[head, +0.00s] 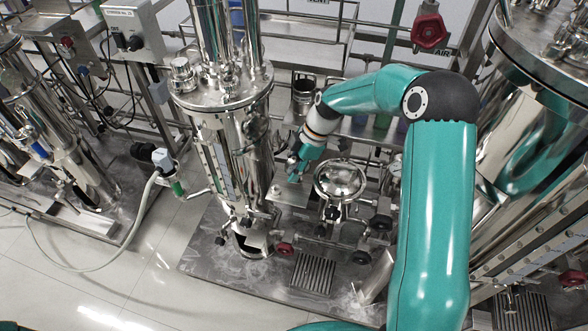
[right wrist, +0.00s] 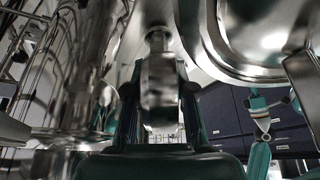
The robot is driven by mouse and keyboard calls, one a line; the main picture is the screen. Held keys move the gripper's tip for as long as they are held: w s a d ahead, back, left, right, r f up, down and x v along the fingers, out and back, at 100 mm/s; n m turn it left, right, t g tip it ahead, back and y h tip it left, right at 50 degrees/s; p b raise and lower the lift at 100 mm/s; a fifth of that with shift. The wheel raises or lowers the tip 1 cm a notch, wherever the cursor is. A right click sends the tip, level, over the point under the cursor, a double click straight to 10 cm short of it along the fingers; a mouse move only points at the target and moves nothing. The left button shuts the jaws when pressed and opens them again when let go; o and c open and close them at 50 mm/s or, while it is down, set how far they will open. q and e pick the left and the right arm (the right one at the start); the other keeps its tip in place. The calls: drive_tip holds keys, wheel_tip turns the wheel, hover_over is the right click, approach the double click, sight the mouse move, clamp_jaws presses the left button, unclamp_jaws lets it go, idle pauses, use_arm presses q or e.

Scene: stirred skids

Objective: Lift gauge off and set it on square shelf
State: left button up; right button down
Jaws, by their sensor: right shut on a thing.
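My right gripper (head: 294,173) is low beside the upright steel vessel, just above a small flat square metal plate (head: 287,194), which looks like the square shelf. In the right wrist view the right gripper (right wrist: 160,125) is shut on a shiny metal piece with a round top (right wrist: 158,75), which I take for the gauge. Its dial face cannot be made out. In the head view the held piece is mostly hidden by the gripper. A teal arm with an orange and white band, seemingly my left, shows in the right wrist view; its fingers (right wrist: 264,137) are too small to read.
The tall steel vessel (head: 229,120) stands close left of the right gripper. A round shiny bowl-like fitting (head: 340,180) is close on its right. A large tank (head: 545,120) fills the right. Open floor (head: 140,270) lies at lower left.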

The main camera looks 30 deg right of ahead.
drive_tip(key=shift+f, duration=0.2)
drive_tip(key=c, duration=0.9)
unclamp_jaws()
drive_tip(key=shift+p+v, duration=1.5)
drive_tip(key=shift+v, duration=2)
